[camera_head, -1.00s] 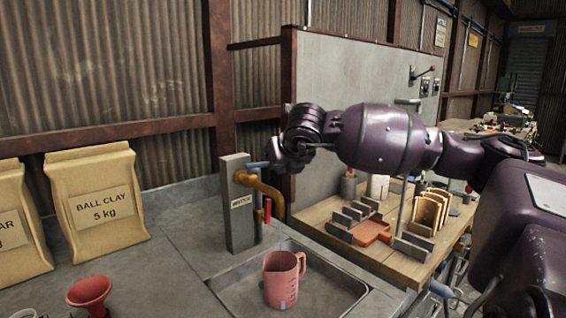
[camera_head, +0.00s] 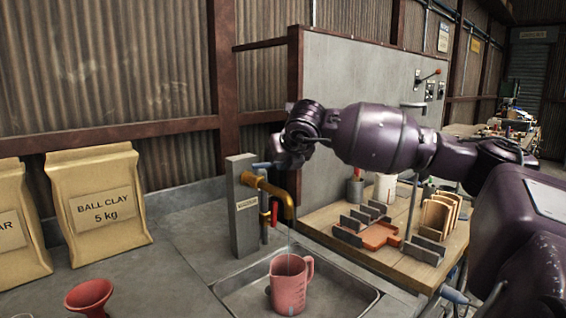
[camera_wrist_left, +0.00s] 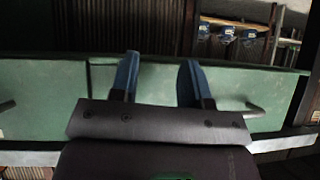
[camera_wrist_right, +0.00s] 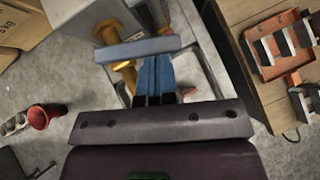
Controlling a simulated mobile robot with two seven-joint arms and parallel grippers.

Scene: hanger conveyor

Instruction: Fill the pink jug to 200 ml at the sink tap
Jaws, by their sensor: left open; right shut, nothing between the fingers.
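The pink jug (camera_head: 289,287) stands upright in the sink (camera_head: 345,307), below the spout of the yellow tap (camera_head: 270,186). A thin pale stream of water (camera_head: 289,243) falls from the spout into the jug. The water level is not readable. A red handle (camera_head: 274,214) hangs beside the tap. My right gripper (camera_wrist_right: 153,75) is shut and empty, close to the tap, beside a grey bar (camera_wrist_right: 137,49) in the right wrist view. Part of the jug shows there past the fingers (camera_wrist_right: 187,92). My left gripper (camera_wrist_left: 158,78) is open and empty, away from the sink.
A grey post (camera_head: 243,215) with a label carries the tap. A wooden bench (camera_head: 440,262) with racks stands right of the sink. A grey panel (camera_head: 350,75) rises behind.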

